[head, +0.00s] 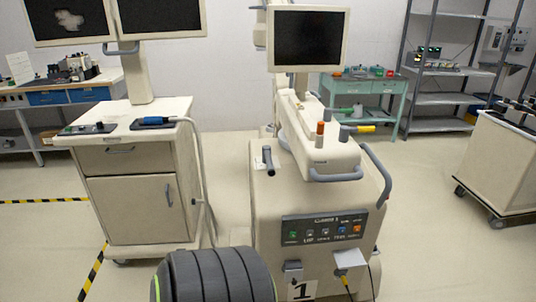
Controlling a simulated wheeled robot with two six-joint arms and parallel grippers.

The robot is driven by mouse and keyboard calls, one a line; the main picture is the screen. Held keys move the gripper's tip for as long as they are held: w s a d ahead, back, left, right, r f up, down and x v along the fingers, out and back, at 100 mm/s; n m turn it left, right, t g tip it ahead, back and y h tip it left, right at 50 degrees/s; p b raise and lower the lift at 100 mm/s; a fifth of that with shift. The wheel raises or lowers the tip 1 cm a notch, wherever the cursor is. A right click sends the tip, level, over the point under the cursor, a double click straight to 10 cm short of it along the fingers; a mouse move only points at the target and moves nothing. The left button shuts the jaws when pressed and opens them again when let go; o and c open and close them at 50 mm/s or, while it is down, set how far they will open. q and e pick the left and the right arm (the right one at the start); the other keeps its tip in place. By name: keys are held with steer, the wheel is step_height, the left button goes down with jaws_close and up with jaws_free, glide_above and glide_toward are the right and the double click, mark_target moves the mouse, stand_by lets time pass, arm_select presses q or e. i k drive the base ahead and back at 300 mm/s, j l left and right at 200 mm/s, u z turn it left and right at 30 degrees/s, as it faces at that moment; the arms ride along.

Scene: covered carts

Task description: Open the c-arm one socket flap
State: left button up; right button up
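Neither of my grippers is in view.
A dark ribbed rounded shape (215,276) fills the bottom, left of the label. A cream cabinet cart (138,205) with two screens stands at left. Another covered cart (505,160) stands at right. Floor is free between C-arm one and the right cart.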

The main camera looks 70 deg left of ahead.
mark_target(294, 276)
steer(key=u, duration=1.75)
